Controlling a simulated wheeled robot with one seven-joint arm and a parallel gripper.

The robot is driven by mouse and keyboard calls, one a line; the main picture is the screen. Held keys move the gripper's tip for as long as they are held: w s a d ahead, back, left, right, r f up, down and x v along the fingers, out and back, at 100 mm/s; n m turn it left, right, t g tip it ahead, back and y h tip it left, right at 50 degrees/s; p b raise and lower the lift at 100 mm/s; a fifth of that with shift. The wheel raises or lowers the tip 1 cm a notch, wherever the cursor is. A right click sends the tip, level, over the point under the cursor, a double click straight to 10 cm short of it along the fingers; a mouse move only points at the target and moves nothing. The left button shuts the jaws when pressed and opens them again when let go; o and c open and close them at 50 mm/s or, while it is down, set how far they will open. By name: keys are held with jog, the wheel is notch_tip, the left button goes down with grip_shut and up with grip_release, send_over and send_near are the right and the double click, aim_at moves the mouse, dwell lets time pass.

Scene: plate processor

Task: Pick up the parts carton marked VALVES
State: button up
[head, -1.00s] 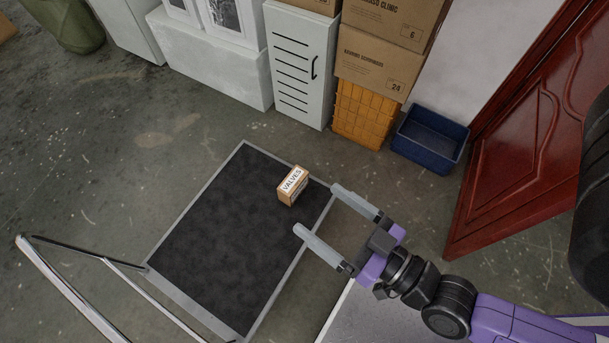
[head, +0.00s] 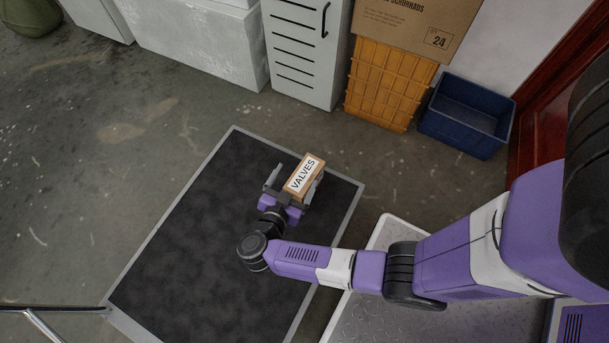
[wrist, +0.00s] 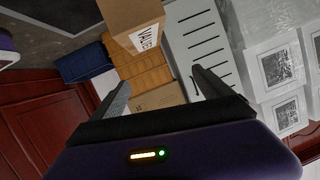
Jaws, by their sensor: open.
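The VALVES carton (head: 304,175) is a small brown box with a white label on top, on the dark grey-edged mat (head: 190,240) near its far right part. My gripper (head: 298,172) is open at the carton, with one finger showing on its left and one on its right in the head view. In the wrist view the carton (wrist: 130,18) is at the top, partly cut off, beyond the fingertips of my gripper (wrist: 161,76). I cannot tell how far the fingers reach along its sides. Neither finger clearly touches it.
Behind the mat stand a white slatted cabinet (head: 302,55), an orange crate (head: 385,85) under a large cardboard box (head: 415,25), and a blue bin (head: 465,115). A red door (head: 540,130) is at the right. A metal rail (head: 45,318) is at lower left. Floor left of the mat is clear.

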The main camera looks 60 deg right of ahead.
aim_at(302, 178)
jog(key=f+g, duration=0.1)
jog(key=f+g+b, duration=0.1)
jog(key=f, duration=0.1)
jog(key=f+b, duration=0.1)
jog(key=f, duration=0.1)
jog(key=shift+w+a+f+g+y, duration=0.15)
jog(key=shift+w+a+g+y, duration=0.15)
jog(key=shift+a+g, duration=0.1)
jog(key=shift+f, duration=0.15)
jog(key=b+x, duration=0.3)
jog(key=x, duration=0.3)
jog(key=shift+s+d+f, duration=0.1)
jog(key=shift+d+f, duration=0.15)
jog(key=shift+d, duration=0.05)
jog(key=shift+d+b, duration=0.3)
jog(key=shift+d, duration=0.1)
grip_shut()
